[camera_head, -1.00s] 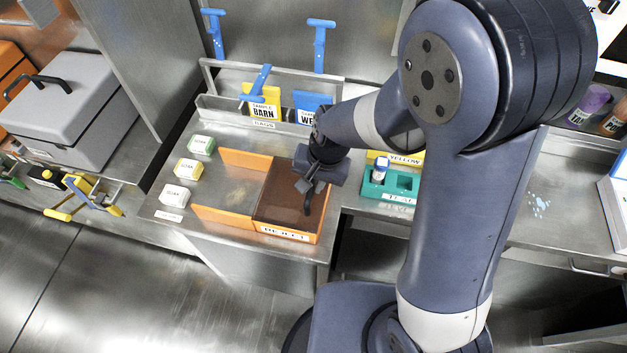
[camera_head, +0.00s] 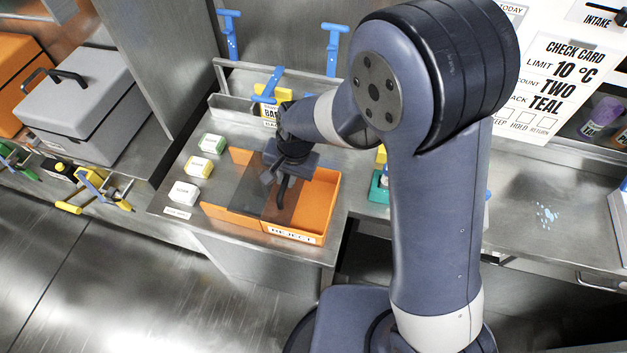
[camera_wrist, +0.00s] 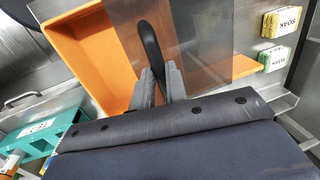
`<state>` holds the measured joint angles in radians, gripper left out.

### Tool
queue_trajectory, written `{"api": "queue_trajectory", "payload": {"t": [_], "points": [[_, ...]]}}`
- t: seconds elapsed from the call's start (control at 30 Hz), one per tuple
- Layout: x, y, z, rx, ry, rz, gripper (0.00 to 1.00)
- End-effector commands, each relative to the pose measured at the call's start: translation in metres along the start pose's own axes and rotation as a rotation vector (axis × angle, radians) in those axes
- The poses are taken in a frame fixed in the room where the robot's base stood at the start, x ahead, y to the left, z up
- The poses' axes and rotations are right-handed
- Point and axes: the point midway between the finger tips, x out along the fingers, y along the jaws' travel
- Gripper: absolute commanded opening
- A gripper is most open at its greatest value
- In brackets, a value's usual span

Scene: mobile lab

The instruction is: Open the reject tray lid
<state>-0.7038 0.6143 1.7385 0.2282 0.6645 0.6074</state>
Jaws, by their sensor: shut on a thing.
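The orange reject tray (camera_head: 318,195) stands on the steel counter with its REJECT label on the front. Its translucent dark lid (camera_head: 245,187) lies partly over the left rails, and the right part of the tray is uncovered and looks empty. My gripper (camera_head: 277,188) is shut on the lid's black handle (camera_head: 283,192). In the wrist view my gripper's fingers (camera_wrist: 157,88) close around the handle (camera_wrist: 149,48), with the lid (camera_wrist: 195,38) beneath and the open orange tray (camera_wrist: 85,50) to the left.
Several small labelled SOAK blocks (camera_head: 199,167) sit left of the tray, close to the lid's side. A teal rack (camera_head: 378,190) is to the right, partly hidden by my arm. A rack with blue handles (camera_head: 230,72) stands behind.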

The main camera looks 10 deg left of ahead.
Motion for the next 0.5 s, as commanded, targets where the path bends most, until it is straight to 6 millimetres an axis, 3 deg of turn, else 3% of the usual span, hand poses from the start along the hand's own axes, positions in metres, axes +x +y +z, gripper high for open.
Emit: {"api": "queue_trajectory", "payload": {"t": [0.1, 0.2, 0.5], "points": [[0.006, -0.033, -0.001, -0.005, 0.003, -0.003, 0.0], [0.009, -0.05, -0.001, -0.003, 0.003, -0.003, 0.0], [0.011, -0.063, -0.001, 0.0, 0.005, -0.003, 0.0]]}}
